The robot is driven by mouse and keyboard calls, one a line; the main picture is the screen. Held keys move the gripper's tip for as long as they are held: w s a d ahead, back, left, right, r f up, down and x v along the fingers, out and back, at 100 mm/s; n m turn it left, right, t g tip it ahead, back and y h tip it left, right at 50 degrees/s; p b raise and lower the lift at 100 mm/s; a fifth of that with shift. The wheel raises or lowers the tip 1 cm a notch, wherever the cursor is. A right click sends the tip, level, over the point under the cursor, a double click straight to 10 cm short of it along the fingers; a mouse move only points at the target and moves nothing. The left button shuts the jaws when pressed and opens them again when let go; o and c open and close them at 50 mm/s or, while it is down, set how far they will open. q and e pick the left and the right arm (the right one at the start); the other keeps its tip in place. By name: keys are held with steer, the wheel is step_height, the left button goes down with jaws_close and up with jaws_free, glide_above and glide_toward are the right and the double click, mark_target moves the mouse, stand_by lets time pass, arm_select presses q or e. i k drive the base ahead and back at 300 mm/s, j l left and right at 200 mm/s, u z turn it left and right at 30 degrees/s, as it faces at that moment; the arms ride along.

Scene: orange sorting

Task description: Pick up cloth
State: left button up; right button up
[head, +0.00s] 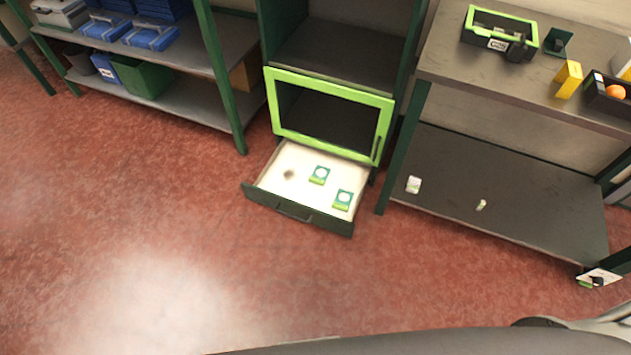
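I cannot make out anything that is clearly a cloth. An open drawer (265,190) juts out below a cabinet with a lime-green door frame. In it lie two small green-and-white items (319,175), one of them nearer the front right (342,200), and a small brownish spot or object (289,174). They are too small to identify. Neither of my grippers is in view; only parts of my own body show along the bottom edge.
A right-hand bench (450,66) holds a lime-rimmed black box (468,20), a yellow block (568,80) and a dark bin (606,105) with an orange (615,92). Its lower shelf (490,180) holds small pale items. Left shelves (190,97) hold boxes. Red floor is clear.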

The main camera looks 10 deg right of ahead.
mark_target(413, 183)
steer(key=l+z, duration=0.15)
steer(key=z, duration=0.35)
steer(key=l+z, duration=0.2)
steer(key=z, duration=0.3)
